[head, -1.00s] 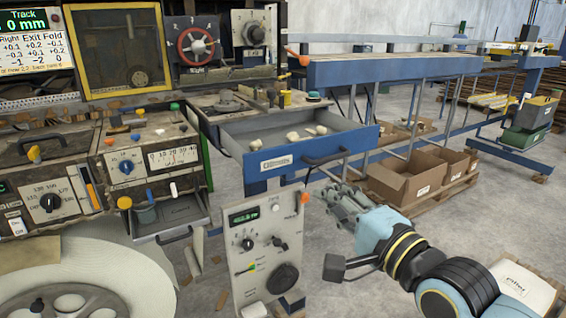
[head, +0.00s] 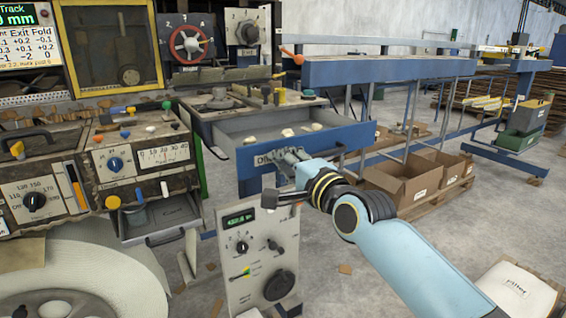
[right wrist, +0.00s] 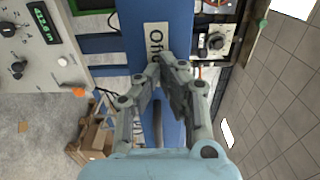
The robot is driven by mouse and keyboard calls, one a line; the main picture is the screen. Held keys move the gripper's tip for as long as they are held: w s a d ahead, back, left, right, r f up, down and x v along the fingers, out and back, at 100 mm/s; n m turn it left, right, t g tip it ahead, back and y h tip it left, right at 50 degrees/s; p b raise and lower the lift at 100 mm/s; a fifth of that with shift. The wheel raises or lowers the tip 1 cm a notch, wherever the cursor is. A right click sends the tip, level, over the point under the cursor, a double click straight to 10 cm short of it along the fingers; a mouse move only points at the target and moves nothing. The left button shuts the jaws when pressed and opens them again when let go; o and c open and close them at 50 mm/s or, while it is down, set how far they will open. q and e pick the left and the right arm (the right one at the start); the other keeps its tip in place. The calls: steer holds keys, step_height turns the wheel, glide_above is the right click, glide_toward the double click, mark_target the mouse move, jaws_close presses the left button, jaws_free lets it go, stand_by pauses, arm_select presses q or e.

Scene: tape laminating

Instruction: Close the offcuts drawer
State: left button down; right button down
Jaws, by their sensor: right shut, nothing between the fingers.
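The offcuts drawer has a blue front (head: 347,137) with a white label and stands pulled out below the bench top in the head view. Several pale scraps (head: 288,132) lie in its grey tray. My right gripper (head: 284,155) is shut and empty at the drawer's front, by the label, and hides part of the front and handle. In the right wrist view the fingertips (right wrist: 168,66) meet over the blue front (right wrist: 140,18), beside the label (right wrist: 155,38). I cannot tell whether they touch it. My left gripper is not in view.
A grey control box (head: 255,262) with dials stands below the drawer. A second small drawer (head: 165,218) is open at the left. Cardboard boxes (head: 398,184) sit on a pallet to the right. The bench top above the drawer holds small tools and knobs.

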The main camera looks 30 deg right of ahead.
mark_target(252, 137)
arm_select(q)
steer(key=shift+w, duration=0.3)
